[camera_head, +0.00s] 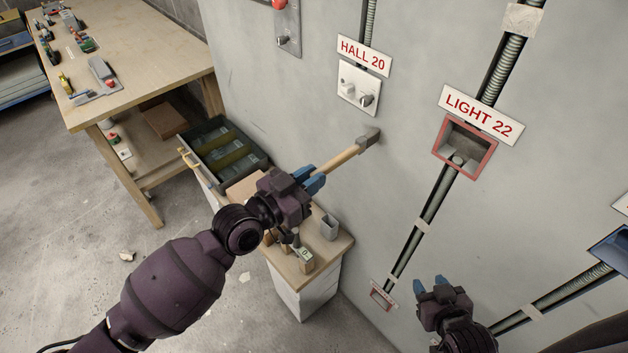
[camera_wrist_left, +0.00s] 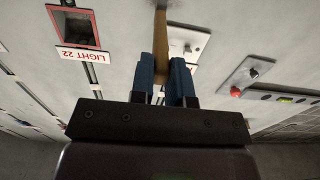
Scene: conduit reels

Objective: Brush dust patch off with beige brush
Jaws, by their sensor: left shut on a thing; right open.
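My left gripper (camera_head: 311,179) is shut on the wooden handle of the beige brush (camera_head: 343,158). The brush points up and right, with its grey head at the wall just below the HALL 20 switch plate (camera_head: 359,88). I cannot tell whether the head touches the wall. The left wrist view shows the brush handle (camera_wrist_left: 160,42) between the blue fingers (camera_wrist_left: 161,78). I cannot make out a dust patch; it may be hidden behind the brush head. My right gripper (camera_head: 431,287) is open and empty low in front of the wall.
The LIGHT 22 label (camera_head: 480,115) and a red-framed wall box (camera_head: 464,147) are right of the brush. Conduit (camera_head: 437,197) runs down the wall. A small cabinet (camera_head: 309,291) with items on top stands below the left gripper. A workbench (camera_head: 135,57) stands at upper left.

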